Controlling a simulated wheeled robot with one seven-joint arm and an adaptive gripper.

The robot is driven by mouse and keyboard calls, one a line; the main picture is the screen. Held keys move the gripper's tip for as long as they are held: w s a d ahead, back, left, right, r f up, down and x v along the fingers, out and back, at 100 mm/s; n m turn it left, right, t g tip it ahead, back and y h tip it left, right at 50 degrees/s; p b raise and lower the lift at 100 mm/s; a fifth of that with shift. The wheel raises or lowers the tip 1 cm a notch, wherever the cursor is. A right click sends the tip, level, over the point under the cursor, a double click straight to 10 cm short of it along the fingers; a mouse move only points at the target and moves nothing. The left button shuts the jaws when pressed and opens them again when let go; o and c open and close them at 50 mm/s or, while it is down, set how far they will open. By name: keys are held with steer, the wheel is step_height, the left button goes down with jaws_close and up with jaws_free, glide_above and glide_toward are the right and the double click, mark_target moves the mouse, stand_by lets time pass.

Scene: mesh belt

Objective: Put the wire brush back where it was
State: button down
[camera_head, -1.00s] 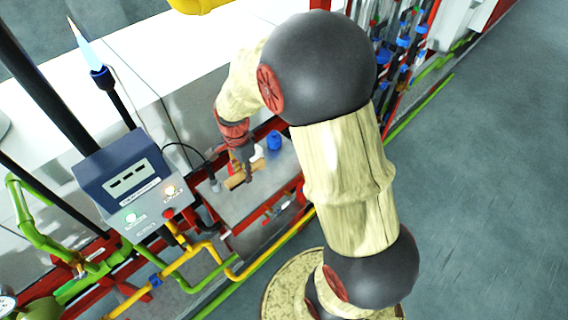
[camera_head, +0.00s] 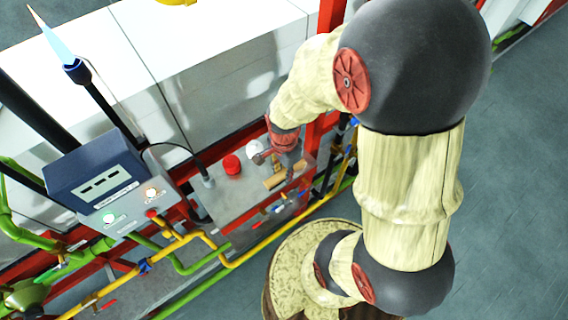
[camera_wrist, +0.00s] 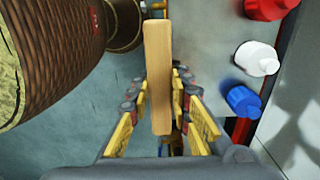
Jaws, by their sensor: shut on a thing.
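The wire brush shows as a pale wooden bar (camera_wrist: 157,60) in the wrist view; I cannot make out its bristles. My gripper (camera_wrist: 159,92) is shut on it, with a yellow-padded finger on each side. In the head view my gripper (camera_head: 287,172) is over the right part of the grey bench top (camera_head: 226,199), and the wooden brush (camera_head: 273,183) shows beside the fingers. I cannot tell whether the brush touches the bench. In the wrist view the bar lies along the bench's edge, with the floor to its left.
A red cap (camera_wrist: 270,8), a white cap (camera_wrist: 257,58) and a blue cap (camera_wrist: 243,101) stand in a row on the bench. A control box (camera_head: 97,172) is at the left. Yellow pipes (camera_head: 262,246) run along the front. A red post (camera_head: 329,20) stands behind my arm.

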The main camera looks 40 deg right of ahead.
steer(key=w+d+f, duration=0.1)
steer(key=w+f, duration=0.1)
steer(key=w+d+f, duration=0.1)
steer(key=w+f, duration=0.1)
steer(key=w+d+f, duration=0.2)
steer(key=shift+w+f, duration=0.1)
steer(key=shift+w, duration=0.1)
steer(key=shift+w+d+f, duration=0.25)
steer(key=shift+w+f, duration=0.1)
steer(key=shift+f, duration=0.2)
steer(key=shift+w+f+p, duration=0.1)
steer(key=shift+f+p, duration=0.2)
steer(key=shift+f, duration=1.3)
steer(key=shift+f, duration=0.1)
steer(key=shift+f, duration=0.15)
steer(key=c, duration=1.7)
jaws_free()
steer(key=shift+c, duration=0.2)
steer(key=shift+o, duration=0.5)
steer(key=shift+r, duration=0.2)
